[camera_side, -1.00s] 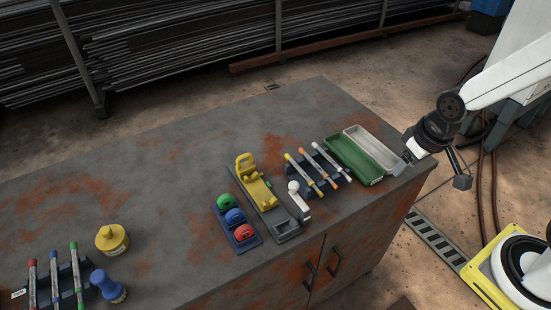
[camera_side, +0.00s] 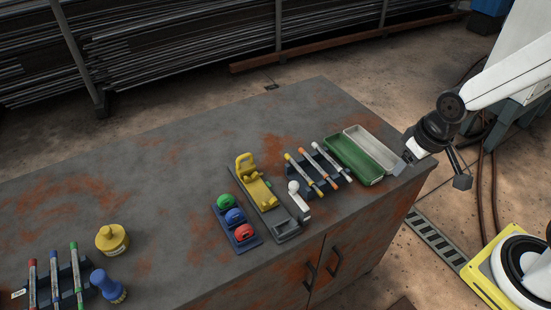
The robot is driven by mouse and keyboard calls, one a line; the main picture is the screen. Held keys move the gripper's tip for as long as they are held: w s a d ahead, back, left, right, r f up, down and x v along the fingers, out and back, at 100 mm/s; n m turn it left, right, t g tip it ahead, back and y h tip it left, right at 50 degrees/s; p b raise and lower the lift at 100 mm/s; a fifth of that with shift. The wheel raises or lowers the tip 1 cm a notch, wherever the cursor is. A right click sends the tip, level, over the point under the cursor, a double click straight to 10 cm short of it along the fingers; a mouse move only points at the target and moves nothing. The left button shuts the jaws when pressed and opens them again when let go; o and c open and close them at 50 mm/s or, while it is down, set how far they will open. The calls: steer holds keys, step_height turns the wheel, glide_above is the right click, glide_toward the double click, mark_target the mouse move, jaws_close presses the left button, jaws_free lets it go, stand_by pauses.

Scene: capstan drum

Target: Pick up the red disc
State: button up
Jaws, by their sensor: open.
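The red disc (camera_side: 244,232) sits at the near end of a dark blue rack (camera_side: 252,243) on the workbench. A blue disc (camera_side: 235,216) and a green disc (camera_side: 226,201) sit behind it in the same rack. My gripper (camera_side: 404,162) is open and empty at the bench's right end, beside the trays and far to the right of the red disc. Its fingers are small in this view.
A yellow and grey device (camera_side: 256,190) with a white-knobbed lever (camera_side: 299,200) stands right of the disc rack. Several markers lie on racks. Green (camera_side: 348,158) and white (camera_side: 372,148) trays are near my gripper. A yellow pot (camera_side: 112,240) and blue knobbed piece (camera_side: 108,286) stand at left.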

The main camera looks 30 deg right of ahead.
steer(key=shift+o, duration=0.7)
steer(key=n+g+y, duration=0.3)
steer(key=n+y, duration=0.2)
steer(key=n, duration=1.3)
glide_toward(244, 226)
steer(key=x, duration=0.3)
steer(key=shift+s+a+f+h, duration=0.15)
steer(key=shift+a+f, duration=0.2)
steer(key=shift+f, duration=0.2)
steer(key=shift+w+a+f+h, duration=0.1)
steer(key=shift+a+f+h, duration=0.05)
steer(key=shift+a+f, duration=0.3)
steer(key=shift+d+f, duration=0.1)
